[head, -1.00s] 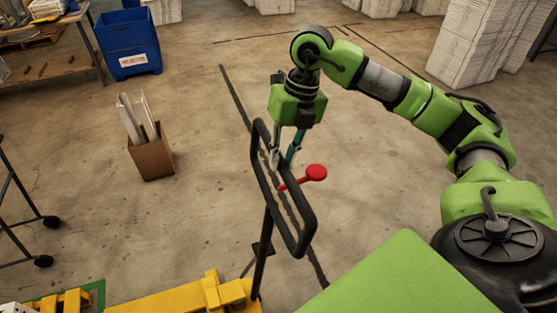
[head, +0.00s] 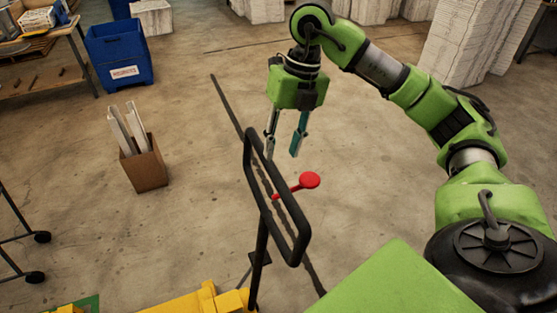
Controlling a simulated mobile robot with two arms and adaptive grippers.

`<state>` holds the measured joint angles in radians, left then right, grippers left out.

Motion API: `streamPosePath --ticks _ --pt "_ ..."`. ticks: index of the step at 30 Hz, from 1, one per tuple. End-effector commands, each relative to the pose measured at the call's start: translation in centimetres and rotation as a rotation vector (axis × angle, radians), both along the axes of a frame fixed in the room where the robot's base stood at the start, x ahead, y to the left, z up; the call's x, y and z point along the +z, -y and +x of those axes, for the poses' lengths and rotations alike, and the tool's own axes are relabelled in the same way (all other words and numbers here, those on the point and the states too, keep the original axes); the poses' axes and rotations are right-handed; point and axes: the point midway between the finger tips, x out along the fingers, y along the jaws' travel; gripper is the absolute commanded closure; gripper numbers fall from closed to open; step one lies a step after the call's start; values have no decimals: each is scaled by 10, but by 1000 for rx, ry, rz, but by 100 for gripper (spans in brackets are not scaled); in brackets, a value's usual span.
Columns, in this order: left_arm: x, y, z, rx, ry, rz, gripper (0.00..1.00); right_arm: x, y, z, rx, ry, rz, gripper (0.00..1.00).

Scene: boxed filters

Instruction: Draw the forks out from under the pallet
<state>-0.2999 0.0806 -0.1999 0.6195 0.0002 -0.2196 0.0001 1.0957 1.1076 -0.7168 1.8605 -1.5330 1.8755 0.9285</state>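The pallet jack's black loop handle (head: 300,232) stands tilted on a dark shaft, with a red lever knob (head: 309,180) at its loop. Part of the jack's yellow body (head: 195,303) shows at the bottom edge. Its forks and the pallet cannot be made out in this view. My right gripper (head: 282,150) points down by the top of the handle loop. Its two fingers are spread apart with nothing between them. One fingertip overlaps the loop's upper end in the picture; I cannot tell if they touch. My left gripper is out of view.
A cardboard box (head: 149,172) with white boxed filters (head: 128,128) stands on the floor at left. A blue bin (head: 121,50) and a workbench are behind it. A wheeled cart frame (head: 22,240) is at the left edge. White stacks stand at the back; the middle floor is clear.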

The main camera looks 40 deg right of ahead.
Motion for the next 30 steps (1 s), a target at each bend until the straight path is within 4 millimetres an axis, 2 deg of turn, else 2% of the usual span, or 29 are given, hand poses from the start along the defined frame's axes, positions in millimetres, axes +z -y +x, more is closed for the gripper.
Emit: streamPosePath --ticks 3,6,10,15,30 --pt "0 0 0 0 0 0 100 27 6 0 -1 5 1 66" --pt "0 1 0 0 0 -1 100 44 9 -2 -2 3 2 66" --pt "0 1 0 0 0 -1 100 56 13 -3 -2 2 1 66" --pt "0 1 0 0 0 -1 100 62 14 -4 -2 0 0 66" --pt "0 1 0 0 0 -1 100 62 14 -4 -2 0 0 66"
